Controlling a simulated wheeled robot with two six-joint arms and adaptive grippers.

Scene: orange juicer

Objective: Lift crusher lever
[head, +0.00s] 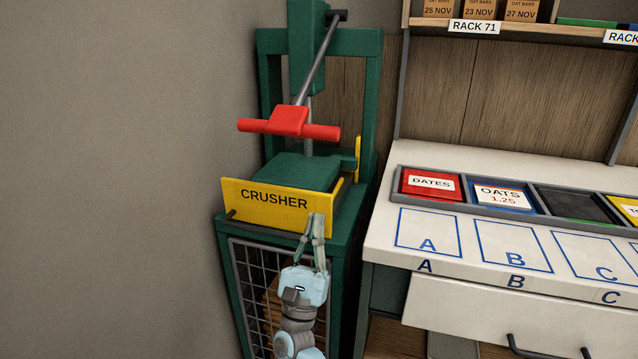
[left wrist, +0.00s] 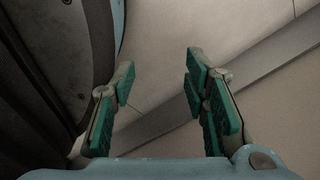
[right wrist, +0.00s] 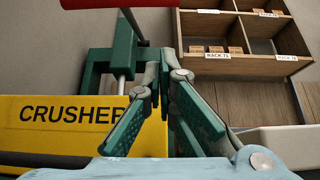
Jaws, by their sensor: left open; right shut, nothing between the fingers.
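The crusher (head: 367,48) is a green frame with a yellow front plate (head: 260,212) reading CRUSHER. Its lever has a red crossbar handle (head: 289,122) on a grey rod that slopes up to a pivot at the top. The handle hangs above the green block (head: 295,171) and also shows at the top edge of the right wrist view (right wrist: 120,3). My right gripper (head: 316,222) is shut and empty in front of the plate's right end, below the handle and apart from it. My left gripper (left wrist: 158,72) is open and empty, outside the head view.
A white counter (head: 385,228) with bins labelled DATES (head: 431,184) and OATS (head: 503,194) stands right of the crusher. A shelf (head: 520,33) is above it. A bare grey wall (head: 110,150) is at left. A wire mesh door (head: 255,295) is below the plate.

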